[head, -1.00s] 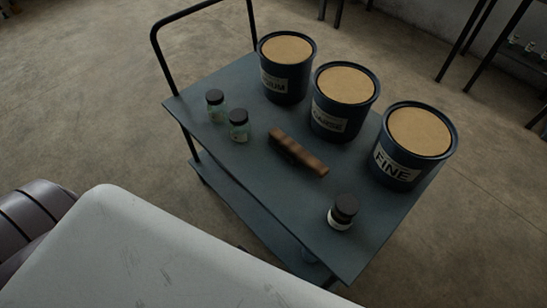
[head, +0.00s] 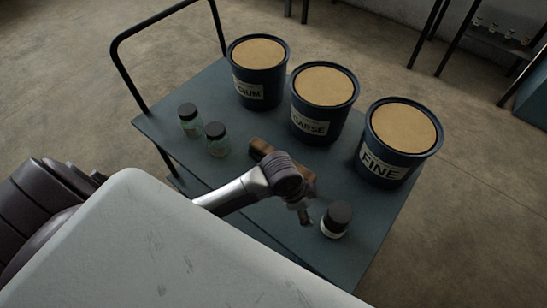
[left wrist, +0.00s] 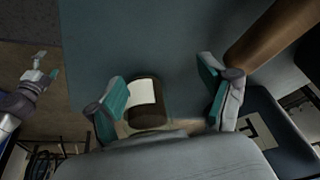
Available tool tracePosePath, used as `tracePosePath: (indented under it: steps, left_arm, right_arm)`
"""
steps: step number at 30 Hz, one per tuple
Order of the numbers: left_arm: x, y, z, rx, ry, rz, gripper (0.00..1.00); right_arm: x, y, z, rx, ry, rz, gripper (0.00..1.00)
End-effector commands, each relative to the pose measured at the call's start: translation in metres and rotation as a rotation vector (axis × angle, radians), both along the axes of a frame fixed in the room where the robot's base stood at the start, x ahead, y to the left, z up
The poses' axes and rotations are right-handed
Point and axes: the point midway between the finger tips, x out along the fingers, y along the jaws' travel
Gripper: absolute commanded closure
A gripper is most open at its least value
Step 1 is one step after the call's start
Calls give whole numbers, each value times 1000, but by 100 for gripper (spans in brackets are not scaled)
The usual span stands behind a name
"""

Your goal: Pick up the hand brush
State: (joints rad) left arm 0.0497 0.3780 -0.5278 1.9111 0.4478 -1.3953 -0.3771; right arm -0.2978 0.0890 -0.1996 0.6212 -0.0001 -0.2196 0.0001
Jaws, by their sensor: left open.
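The hand brush is a brown wooden bar (head: 262,148) lying on the cart top, partly hidden behind my left arm in the head view. Its brown wood (left wrist: 265,42) also shows at the upper right of the left wrist view, beyond the right finger and outside the jaws. My left gripper (head: 305,216) is above the cart, between the brush and a dark-lidded jar. In the left wrist view its two teal-padded fingers (left wrist: 163,95) stand apart with nothing gripped. Another gripper (left wrist: 43,68), seemingly my right, shows small at the left edge there; its jaws are unclear.
The dark-lidded jar (head: 336,221) stands close to my left gripper. Two glass jars (head: 189,120) (head: 217,139) stand at the left. Three sand buckets (head: 257,72) (head: 323,102) (head: 399,142) line the far side of the cart (head: 160,122), which has a black handle (head: 165,22).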

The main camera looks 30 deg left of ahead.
Motion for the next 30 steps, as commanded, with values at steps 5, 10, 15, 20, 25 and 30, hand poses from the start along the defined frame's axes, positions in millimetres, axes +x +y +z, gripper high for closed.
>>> tracePosePath:
  steps: [5,10,15,20,25,30]
  left_arm:
    - [43,17,24,116,-14,-313,19]
    - [82,70,58,257,32,-555,19]
    - [103,122,92,331,93,-672,19]
    - [110,146,107,350,123,-709,19]
    - [109,148,86,349,132,-715,19]
    - [109,147,51,350,129,-715,19]
  right_arm:
    - [-2,4,-2,5,3,-2,10]
    - [-3,11,-3,14,4,-5,10]
    - [-3,14,-4,17,5,-5,10]
    - [-3,13,-4,15,5,-6,10]
    - [-3,9,-6,10,5,-3,10]
    - [-3,6,-7,6,4,-2,10]
